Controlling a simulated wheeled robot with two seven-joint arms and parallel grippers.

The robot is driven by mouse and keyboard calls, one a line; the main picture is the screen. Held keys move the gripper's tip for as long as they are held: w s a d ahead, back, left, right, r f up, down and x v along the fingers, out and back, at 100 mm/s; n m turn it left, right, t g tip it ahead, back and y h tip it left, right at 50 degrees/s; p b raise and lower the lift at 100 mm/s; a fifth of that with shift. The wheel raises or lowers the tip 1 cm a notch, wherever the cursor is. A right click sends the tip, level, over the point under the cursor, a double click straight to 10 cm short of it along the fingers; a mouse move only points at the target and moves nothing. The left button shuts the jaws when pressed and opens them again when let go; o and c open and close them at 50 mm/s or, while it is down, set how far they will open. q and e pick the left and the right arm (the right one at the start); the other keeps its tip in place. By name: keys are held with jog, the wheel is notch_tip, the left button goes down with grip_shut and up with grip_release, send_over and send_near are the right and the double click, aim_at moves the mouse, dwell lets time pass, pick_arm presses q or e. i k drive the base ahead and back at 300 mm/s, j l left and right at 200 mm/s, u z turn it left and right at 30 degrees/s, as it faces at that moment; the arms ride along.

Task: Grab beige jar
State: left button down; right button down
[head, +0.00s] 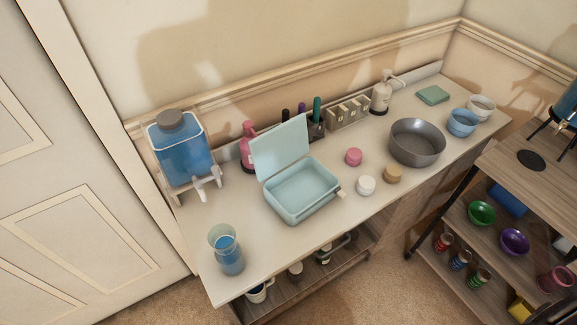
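A small round beige jar (392,175) stands upright on the light counter, just left of and in front of the grey metal bowl. A similar white jar (366,186) stands to its left and slightly nearer, and a pink jar (353,157) stands behind them. The beige jar stands apart from both and nothing covers it. Neither of my grippers shows in the head view.
The counter (240,280) also holds an open light-blue box (310,187), the metal bowl (417,143), a blue drink dispenser (182,150) and a glass (227,250). The counter's front edge near the beige jar is clear. A shelf unit (540,165) stands at the right.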

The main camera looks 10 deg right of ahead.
aim_at(392, 173)
jog(key=z, duration=1.15)
